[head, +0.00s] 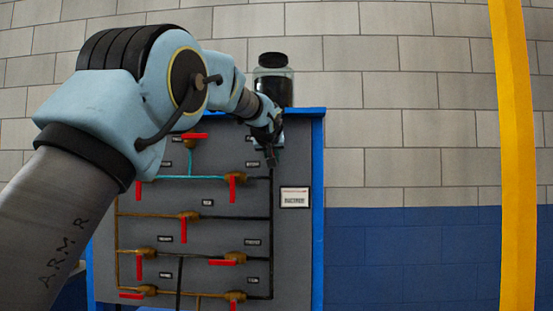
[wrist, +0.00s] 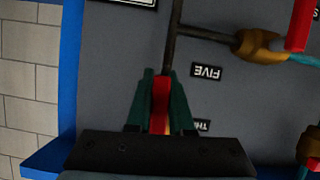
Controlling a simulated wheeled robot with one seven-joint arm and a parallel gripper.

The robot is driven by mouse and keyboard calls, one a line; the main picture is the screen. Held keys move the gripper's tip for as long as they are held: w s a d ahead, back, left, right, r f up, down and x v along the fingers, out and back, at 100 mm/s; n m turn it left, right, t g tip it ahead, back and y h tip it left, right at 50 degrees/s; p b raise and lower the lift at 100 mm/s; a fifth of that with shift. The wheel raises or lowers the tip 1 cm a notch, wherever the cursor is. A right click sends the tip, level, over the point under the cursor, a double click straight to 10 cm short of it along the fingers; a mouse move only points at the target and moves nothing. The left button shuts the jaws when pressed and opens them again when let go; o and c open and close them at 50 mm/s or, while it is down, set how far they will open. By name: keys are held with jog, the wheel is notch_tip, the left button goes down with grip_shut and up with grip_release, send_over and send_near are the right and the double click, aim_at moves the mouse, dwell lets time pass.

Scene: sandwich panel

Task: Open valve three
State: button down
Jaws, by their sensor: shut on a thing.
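My gripper (wrist: 161,80) is shut on a red valve handle (wrist: 160,95), which stands between its two dark green fingers in the wrist view. The handle lies roughly in line with the dark pipe (wrist: 171,45) that runs on from it. A bit of brass-coloured valve body shows below the handle. A label (wrist: 201,125) beside it shows upside down and partly cut off, its letters starting like "THR". In the head view my gripper (head: 271,157) is at the panel's upper right, and the handle is hidden there.
The grey panel (head: 220,230) has a blue frame and carries several other red-handled valves. The valve (wrist: 258,45) by the "FIVE" label (wrist: 207,72) is close by. A dark-lidded jar (head: 273,80) stands on the panel's top. A yellow post (head: 515,150) stands at right.

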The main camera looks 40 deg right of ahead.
jog(key=shift+w+a+f+m+y, duration=0.15)
jog(key=shift+a+m+y, duration=0.05)
jog(key=shift+m+y, duration=0.1)
jog(key=shift+w, duration=0.1)
dwell(0.3)
jog(key=c, duration=0.8)
grip_release()
jog(key=shift+a, duration=0.1)
jog(key=b+v, duration=0.4)
jog(key=v, duration=0.7)
jog(key=shift+f, duration=0.1)
